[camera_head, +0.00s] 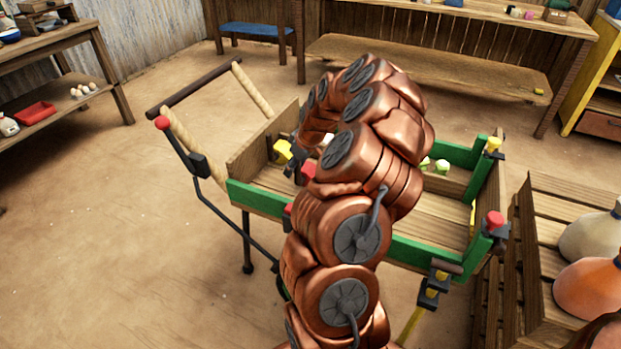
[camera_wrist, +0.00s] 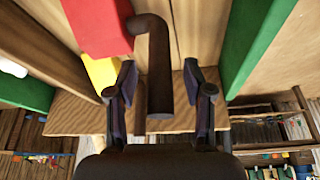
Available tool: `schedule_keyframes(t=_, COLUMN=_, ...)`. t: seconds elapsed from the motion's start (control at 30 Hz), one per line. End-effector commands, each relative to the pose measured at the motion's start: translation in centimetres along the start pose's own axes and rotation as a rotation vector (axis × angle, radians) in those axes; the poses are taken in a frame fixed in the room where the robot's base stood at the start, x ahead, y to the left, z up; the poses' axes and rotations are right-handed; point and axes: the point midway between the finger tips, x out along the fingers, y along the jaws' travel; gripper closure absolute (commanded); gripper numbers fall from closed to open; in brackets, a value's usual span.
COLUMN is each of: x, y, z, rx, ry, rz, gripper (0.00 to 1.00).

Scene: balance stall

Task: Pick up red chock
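A red block (camera_wrist: 97,25), which looks like the red chock, shows at the upper left of the wrist view, partly cut off by the frame. A dark bent rod (camera_wrist: 160,85) meets its right edge in the picture; I cannot tell whether they are joined. My gripper (camera_wrist: 160,70) is open, its two dark fingers on either side of the rod with gaps visible. The red block lies beyond and left of the fingers. In the head view, a small red piece (camera_head: 309,169) shows beside my copper arm, which hides much of the cart's middle.
A yellow block (camera_wrist: 103,75) lies beside the left finger. The green-edged wooden cart (camera_head: 258,198) has red-knobbed levers and yellow pieces along its sides. A slatted bench (camera_head: 545,207) with sacks stands close on the right. The floor at left is clear.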

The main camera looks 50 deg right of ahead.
Motion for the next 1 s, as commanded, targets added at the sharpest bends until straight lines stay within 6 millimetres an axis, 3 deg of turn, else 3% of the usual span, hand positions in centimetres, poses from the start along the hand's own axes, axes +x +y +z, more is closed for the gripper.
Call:
schedule_keyframes(t=0.07, x=0.00, y=-0.01, z=0.01, rx=0.000, ry=0.000, rz=0.000, gripper=0.56)
schedule_keyframes(t=0.5, x=-0.02, y=-0.01, z=0.01, rx=0.000, ry=0.000, rz=0.000, gripper=1.00)
schedule_keyframes(t=1.0, x=-0.06, y=0.00, z=-0.01, rx=0.000, ry=0.000, rz=0.000, gripper=1.00)
